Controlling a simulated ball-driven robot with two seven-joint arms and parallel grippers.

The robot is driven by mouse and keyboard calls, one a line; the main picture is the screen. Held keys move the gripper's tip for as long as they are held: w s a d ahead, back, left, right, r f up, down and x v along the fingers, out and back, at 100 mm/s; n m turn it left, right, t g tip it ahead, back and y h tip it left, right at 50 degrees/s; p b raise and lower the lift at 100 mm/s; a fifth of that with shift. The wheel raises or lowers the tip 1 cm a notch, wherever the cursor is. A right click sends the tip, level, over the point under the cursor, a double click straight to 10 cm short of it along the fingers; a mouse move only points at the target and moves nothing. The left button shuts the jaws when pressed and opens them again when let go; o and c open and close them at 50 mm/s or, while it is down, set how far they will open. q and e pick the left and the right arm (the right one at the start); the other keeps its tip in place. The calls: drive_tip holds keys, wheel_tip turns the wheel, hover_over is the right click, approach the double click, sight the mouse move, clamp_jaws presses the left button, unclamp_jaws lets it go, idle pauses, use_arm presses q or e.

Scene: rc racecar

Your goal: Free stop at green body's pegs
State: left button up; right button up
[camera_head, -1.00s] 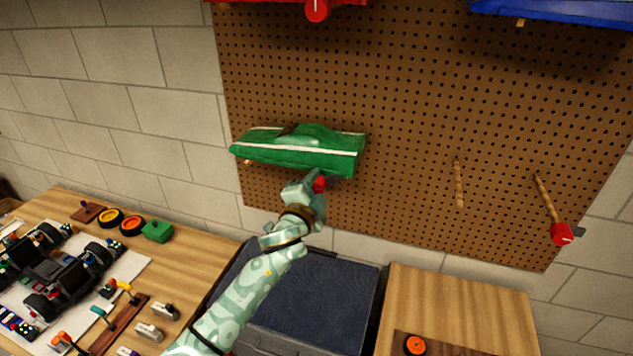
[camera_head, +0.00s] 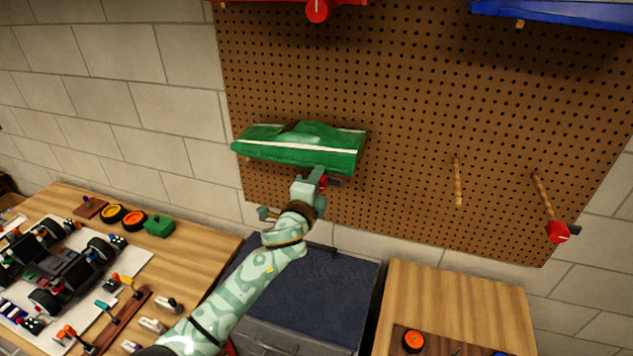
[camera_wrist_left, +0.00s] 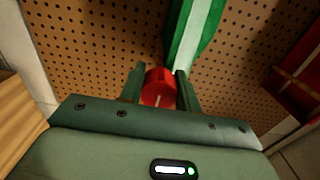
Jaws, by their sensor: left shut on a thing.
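The green car body (camera_head: 300,147) with a white stripe hangs on the brown pegboard, left of centre in the head view. Its end also shows at the top of the left wrist view (camera_wrist_left: 196,28). My left gripper (camera_head: 322,180) is just below the body's right part. It is shut on a red stop (camera_wrist_left: 158,88), a round knob with a pale line on its face, held between both fingers in the left wrist view. Whether the stop still touches a peg is hidden. My right gripper is not in view.
A blue body (camera_head: 560,10) hangs upper right. A workbench (camera_head: 200,262) with car parts lies lower left, a wooden cabinet (camera_head: 460,300) lower right.

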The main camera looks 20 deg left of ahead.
use_arm(q)
drive_tip(key=shift+f, duration=0.1)
drive_tip(key=o, duration=1)
drive_tip(key=shift+s+a+b, duration=0.15)
drive_tip(key=shift+s+b, duration=0.15)
drive_tip(key=shift+s, duration=3.8)
drive_tip(key=shift+s+a+b, duration=0.1)
drive_tip(key=shift+s+b, duration=0.2)
drive_tip(key=shift+s, duration=3.8)
